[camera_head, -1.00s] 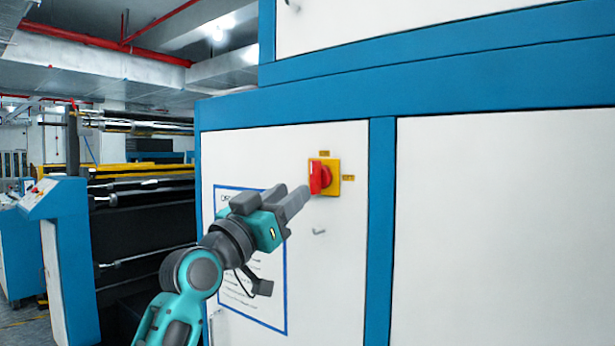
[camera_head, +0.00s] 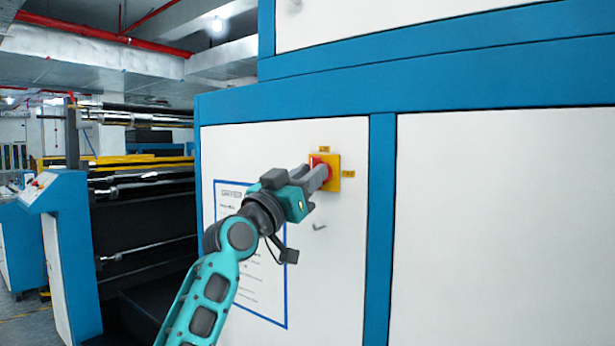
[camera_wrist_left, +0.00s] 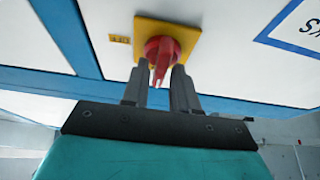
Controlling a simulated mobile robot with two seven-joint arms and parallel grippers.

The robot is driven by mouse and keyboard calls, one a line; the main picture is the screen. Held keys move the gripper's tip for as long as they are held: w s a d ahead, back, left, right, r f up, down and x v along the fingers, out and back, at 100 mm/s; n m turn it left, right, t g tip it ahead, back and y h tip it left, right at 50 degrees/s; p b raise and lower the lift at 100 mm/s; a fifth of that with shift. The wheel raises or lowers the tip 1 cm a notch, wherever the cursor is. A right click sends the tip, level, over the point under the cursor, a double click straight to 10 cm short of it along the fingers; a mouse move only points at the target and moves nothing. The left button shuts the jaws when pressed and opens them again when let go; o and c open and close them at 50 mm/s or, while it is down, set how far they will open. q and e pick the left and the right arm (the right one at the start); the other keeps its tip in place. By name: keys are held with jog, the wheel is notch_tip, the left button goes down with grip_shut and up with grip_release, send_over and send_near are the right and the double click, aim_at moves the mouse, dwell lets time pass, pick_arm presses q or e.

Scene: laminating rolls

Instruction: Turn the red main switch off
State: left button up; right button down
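The red main switch (camera_head: 319,161) is a red rotary knob on a square yellow plate (camera_head: 334,182), mounted on the white cabinet door. In the left wrist view the red knob (camera_wrist_left: 160,55) has its handle between the two fingers of my left gripper (camera_wrist_left: 161,88). The fingers stand on either side of the handle, with a small gap visible in places; I cannot tell whether they touch it. In the head view my left gripper (camera_head: 312,178) reaches the knob from the left and covers its lower part. My right gripper is not in view.
A paper notice with a blue border (camera_head: 262,270) is on the door behind my left arm. A small door latch (camera_head: 319,226) sits below the switch. Blue frame strips (camera_head: 381,220) edge the door. A machine with black rollers (camera_head: 145,205) stands at the left.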

pick_arm(q)
grip_shut()
jog(key=shift+w+a+r+m+g+h+b, duration=0.1)
jog(key=shift+m+g+h+b, duration=0.2)
jog(key=shift+m+g, duration=2.3)
jog(key=shift+s+r+m+g+h+b, duration=0.1)
jog(key=shift+m+g+h+b, duration=0.2)
jog(key=shift+m, duration=4.5)
jog(key=shift+w+a+m+g+h+b, duration=0.15)
jog(key=shift+m+g+h, duration=0.25)
jog(key=shift+m+g, duration=2.15)
jog(key=m+t, duration=0.2)
jog(key=shift+m, duration=0.35)
